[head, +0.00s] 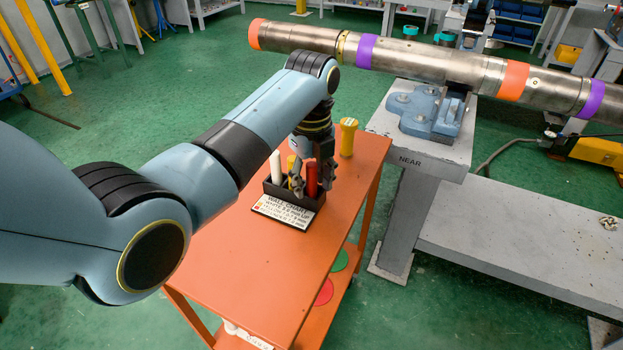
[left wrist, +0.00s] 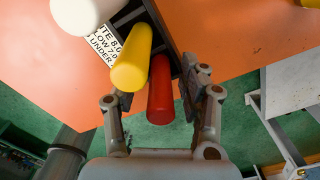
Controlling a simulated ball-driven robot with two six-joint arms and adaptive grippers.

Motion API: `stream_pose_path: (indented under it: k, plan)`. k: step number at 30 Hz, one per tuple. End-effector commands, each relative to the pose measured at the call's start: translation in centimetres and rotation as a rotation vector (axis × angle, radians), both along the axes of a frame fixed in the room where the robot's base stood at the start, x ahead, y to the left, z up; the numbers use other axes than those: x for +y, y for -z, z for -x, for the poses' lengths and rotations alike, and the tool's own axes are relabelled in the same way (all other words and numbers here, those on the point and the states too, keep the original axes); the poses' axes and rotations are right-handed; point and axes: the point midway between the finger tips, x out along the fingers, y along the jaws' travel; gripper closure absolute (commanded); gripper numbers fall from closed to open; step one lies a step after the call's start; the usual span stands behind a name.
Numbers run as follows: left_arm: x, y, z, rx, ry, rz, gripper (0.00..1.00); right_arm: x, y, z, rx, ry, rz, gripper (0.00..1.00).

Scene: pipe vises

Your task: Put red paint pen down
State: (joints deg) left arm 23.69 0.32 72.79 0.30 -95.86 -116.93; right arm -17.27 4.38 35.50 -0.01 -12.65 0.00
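The red paint pen (head: 312,179) stands upright in a black holder (head: 318,202) on the orange cart, beside a white pen (head: 276,166) and a yellow pen (head: 293,164). My left gripper (head: 313,181) is over the holder, its fingers on either side of the red pen. In the left wrist view the red pen (left wrist: 160,92) is between the fingers, with a gap visible on both sides, so the gripper looks open. The yellow pen (left wrist: 132,62) is close to the left finger there. The pens' lower ends are hidden in the holder. My right gripper is not in view.
The orange cart top (head: 262,262) is clear in front of the holder's label card (head: 288,211). A long banded pipe (head: 420,64) rests in a blue vise (head: 424,112) on a grey stand to the right.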

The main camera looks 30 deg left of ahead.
Motion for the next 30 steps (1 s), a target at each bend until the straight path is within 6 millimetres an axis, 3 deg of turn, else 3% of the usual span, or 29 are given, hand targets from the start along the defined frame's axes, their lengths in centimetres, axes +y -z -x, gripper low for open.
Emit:
stream_pose_path:
  k: [10, 22, 30]
  plan:
    - [0.0, -1.0, -0.1, -0.002, 0.000, 0.000, 0.57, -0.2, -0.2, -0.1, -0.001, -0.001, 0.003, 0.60]
    - [0.0, -9.4, -0.1, -0.005, 0.000, 0.000, 0.57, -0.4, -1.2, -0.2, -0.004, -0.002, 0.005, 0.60]
    - [0.0, -12.2, 0.0, -0.001, 0.000, 0.000, 0.57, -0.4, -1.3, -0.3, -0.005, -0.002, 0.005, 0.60]
